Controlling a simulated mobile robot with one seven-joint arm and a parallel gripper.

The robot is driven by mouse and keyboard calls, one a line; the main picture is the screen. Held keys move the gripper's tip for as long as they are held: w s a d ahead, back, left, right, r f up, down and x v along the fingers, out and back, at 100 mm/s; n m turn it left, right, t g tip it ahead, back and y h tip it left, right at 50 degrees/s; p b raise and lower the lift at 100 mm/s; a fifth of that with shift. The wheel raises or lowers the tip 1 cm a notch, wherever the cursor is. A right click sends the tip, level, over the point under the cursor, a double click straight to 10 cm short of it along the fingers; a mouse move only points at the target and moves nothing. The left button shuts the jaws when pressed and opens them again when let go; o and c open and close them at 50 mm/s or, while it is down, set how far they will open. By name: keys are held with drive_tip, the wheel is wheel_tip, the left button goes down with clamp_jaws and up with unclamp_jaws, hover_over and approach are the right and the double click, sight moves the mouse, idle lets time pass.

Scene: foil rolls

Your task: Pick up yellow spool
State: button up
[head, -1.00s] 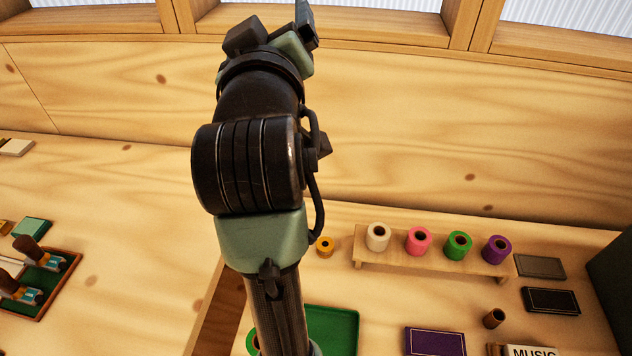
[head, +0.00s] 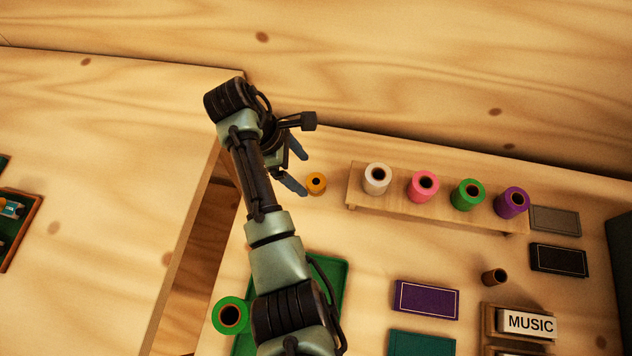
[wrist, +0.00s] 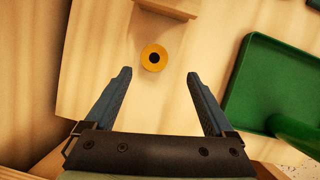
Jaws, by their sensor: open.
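The yellow spool (head: 316,183) is a small orange-yellow roll with a dark centre hole, standing on the table left of the wooden rack. In the wrist view the yellow spool (wrist: 154,58) lies beyond and between the fingertips, with clear space around it. My gripper (head: 297,171) is open and empty, just left of the spool in the head view. In the wrist view my gripper (wrist: 159,73) shows both blue-grey fingers spread wide, neither touching the spool.
A wooden rack (head: 439,214) holds white, pink, green and purple rolls. A green tray (head: 332,284) lies under my arm, with a green roll (head: 230,316) at its left. A gap (head: 207,247) separates two tabletops. Purple box (head: 427,299) and MUSIC block (head: 530,324) lie at right.

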sight(313, 180)
drive_tip(key=x, duration=0.4)
drive_tip(key=w+x, duration=0.1)
drive_tip(key=x, duration=0.2)
drive_tip(key=shift+d+f+b, duration=0.1)
drive_tip(key=shift+b, duration=0.3)
drive_tip(key=shift+c, duration=0.2)
clamp_jaws()
